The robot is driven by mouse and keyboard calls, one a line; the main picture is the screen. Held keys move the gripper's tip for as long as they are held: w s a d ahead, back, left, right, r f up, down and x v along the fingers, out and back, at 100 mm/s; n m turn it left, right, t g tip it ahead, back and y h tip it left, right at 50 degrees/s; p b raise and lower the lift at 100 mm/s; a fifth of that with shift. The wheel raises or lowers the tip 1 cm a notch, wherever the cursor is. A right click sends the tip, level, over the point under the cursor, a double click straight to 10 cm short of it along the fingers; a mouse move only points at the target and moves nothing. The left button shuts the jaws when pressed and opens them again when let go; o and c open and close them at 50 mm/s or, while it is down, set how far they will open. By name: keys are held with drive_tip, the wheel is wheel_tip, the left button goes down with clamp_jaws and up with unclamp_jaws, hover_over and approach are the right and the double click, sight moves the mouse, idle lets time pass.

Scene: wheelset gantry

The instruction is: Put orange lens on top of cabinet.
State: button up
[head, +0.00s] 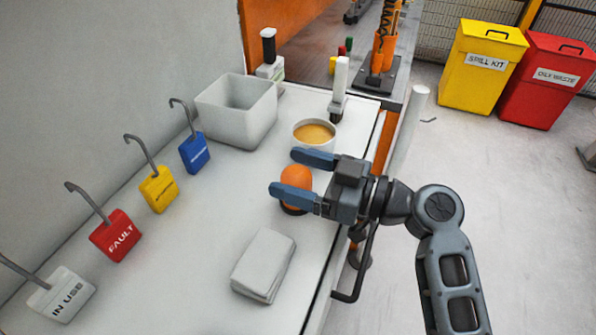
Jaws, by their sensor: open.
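The orange lens (297,178) is a rounded orange dome with a dark base showing below it. It appears in the head view on the white worktop (205,215), near the right edge. My gripper (284,170) comes in from the right with its two blue fingers apart. In the picture, the lens lies between and partly behind the fingers. The near finger hides part of its lower side. I cannot tell whether the fingers touch it or are above it. No surface in view can be surely told as a separate cabinet.
A bowl of tan contents (314,133) stands just behind my gripper. A grey bin (237,112) is further back, and a pale folded stack (263,265) lies in front. Several coloured tags (116,234) line the left. Yellow (480,70) and red (545,85) bins stand on the floor.

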drive_tip(key=shift+r+p, duration=0.25)
drive_tip(key=shift+p, duration=0.1)
drive_tip(key=b+v, duration=0.2)
drive_tip(key=v, duration=1)
drive_tip(key=shift+b, duration=0.35)
